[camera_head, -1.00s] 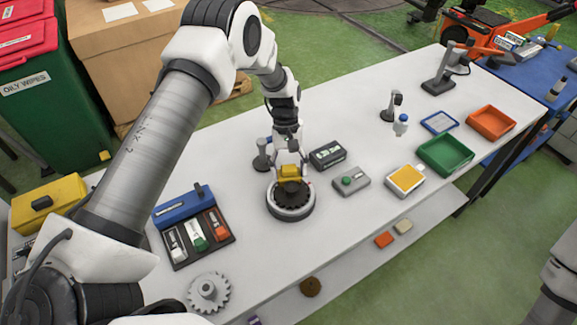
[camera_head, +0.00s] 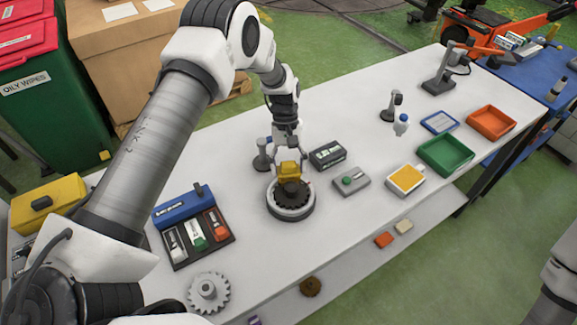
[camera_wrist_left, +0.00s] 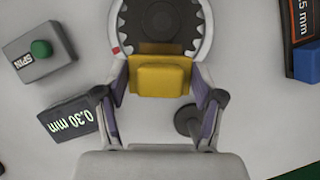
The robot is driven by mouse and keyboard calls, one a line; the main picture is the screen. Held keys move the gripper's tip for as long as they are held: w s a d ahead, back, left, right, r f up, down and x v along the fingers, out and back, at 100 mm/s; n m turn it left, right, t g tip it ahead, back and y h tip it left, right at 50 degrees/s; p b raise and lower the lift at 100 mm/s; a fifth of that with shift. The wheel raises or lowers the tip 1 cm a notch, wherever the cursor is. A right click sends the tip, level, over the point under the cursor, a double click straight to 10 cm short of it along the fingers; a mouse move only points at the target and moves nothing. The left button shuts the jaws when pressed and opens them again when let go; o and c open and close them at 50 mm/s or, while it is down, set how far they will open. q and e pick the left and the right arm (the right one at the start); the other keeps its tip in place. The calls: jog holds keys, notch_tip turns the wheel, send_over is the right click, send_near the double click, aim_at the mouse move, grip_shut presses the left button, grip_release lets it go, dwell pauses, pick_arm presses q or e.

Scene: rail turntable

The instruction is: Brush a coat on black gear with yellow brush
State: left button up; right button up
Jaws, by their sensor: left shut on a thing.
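My left gripper (camera_head: 289,157) is shut on the yellow brush (camera_head: 289,169), which also shows between the fingers in the left wrist view (camera_wrist_left: 160,79). The black gear (camera_head: 291,188) lies on a round turntable (camera_head: 292,212) with a light ring around it. In the left wrist view the gear's dark teeth (camera_wrist_left: 158,47) show just beyond the brush, inside the pale ring. My right gripper is out of view.
A grey box with a green button (camera_head: 351,181) and a dark 0.30 mm box (camera_head: 328,154) stand close right of the turntable. A tool tray (camera_head: 187,258) and a pale gear (camera_head: 209,292) are to the left. Green (camera_head: 446,170) and orange (camera_head: 491,138) trays stand farther right.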

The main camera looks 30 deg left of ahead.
aim_at(289, 163)
pick_arm(q)
jog(key=shift+r+p, duration=2.15)
jog(key=shift+r, duration=1.25)
jog(key=shift+f, duration=0.1)
